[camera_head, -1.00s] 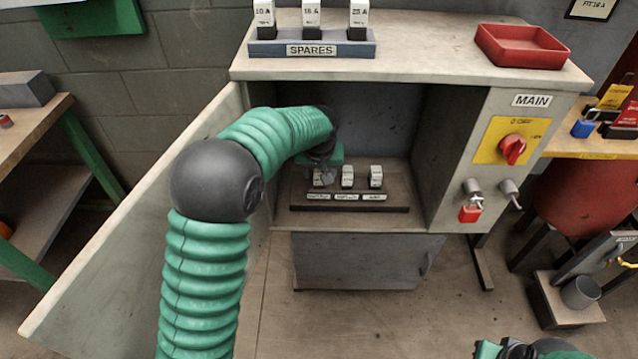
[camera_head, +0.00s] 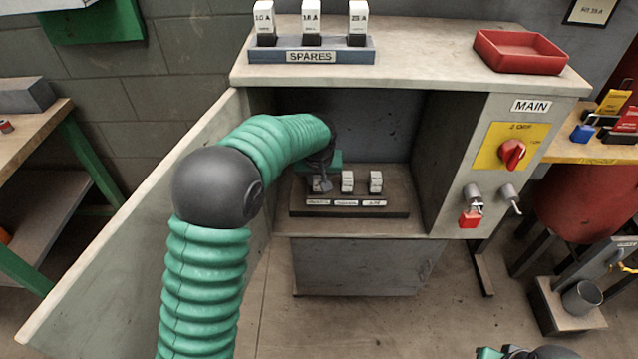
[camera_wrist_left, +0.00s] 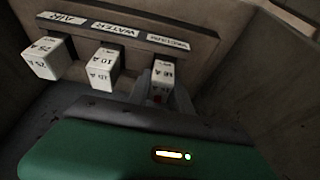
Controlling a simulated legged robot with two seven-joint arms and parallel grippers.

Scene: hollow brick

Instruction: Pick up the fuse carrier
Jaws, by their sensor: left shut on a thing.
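Three white fuse carriers stand in a row on a dark panel (camera_head: 380,212) inside the open cabinet. My left gripper (camera_head: 321,184) is at the leftmost carrier and shut on it; the arm and fingers partly hide it. In the left wrist view this carrier (camera_wrist_left: 163,73), with a marking that looks like 16 A, sits between the fingers, still at the panel. The middle carrier (camera_head: 347,181), marked 10 A in the wrist view (camera_wrist_left: 103,70), and the right carrier (camera_head: 376,181), marked 25 A (camera_wrist_left: 46,60), stand free beside it. My right gripper (camera_head: 530,353) shows only partly at the bottom edge.
A SPARES rack (camera_head: 312,56) with three carriers and a red tray (camera_head: 520,52) stand on the cabinet top. The open door (camera_head: 130,225) is on the left. A red rotary switch (camera_head: 512,152) and red padlock (camera_head: 470,219) are on the right face.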

